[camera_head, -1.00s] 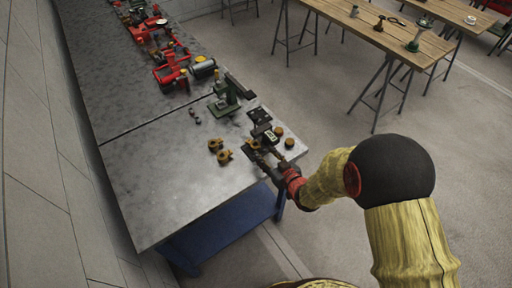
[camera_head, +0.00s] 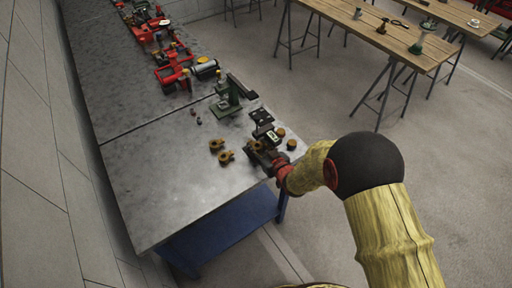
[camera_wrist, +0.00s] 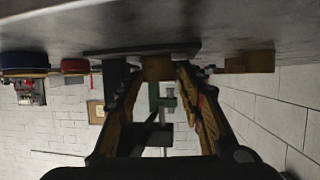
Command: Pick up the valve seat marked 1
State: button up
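My gripper (camera_head: 259,157) is low over the near right part of the grey metal table (camera_head: 170,200). In the wrist view, which shows the table at the top, its two fingers (camera_wrist: 157,80) are spread apart. A brass-coloured part (camera_wrist: 158,68) lies between and just beyond the fingertips, against the table side. Two brass parts, one farther (camera_head: 217,145) and one nearer (camera_head: 226,157), lie left of my gripper in the head view. No number 1 is readable, so I cannot tell which part is the marked valve seat. My gripper hides part of the spot beneath it.
A green press (camera_head: 232,95) stands behind my gripper. Dark plates (camera_head: 262,116) and two round brown pieces, one farther (camera_head: 281,132) and one nearer (camera_head: 291,144), lie close to the right edge. Red pump parts (camera_head: 172,77) stand farther back. The table's front left is clear.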

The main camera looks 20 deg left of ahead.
jog(key=shift+c, duration=1.4)
grip_shut()
jog(key=shift+r, duration=0.1)
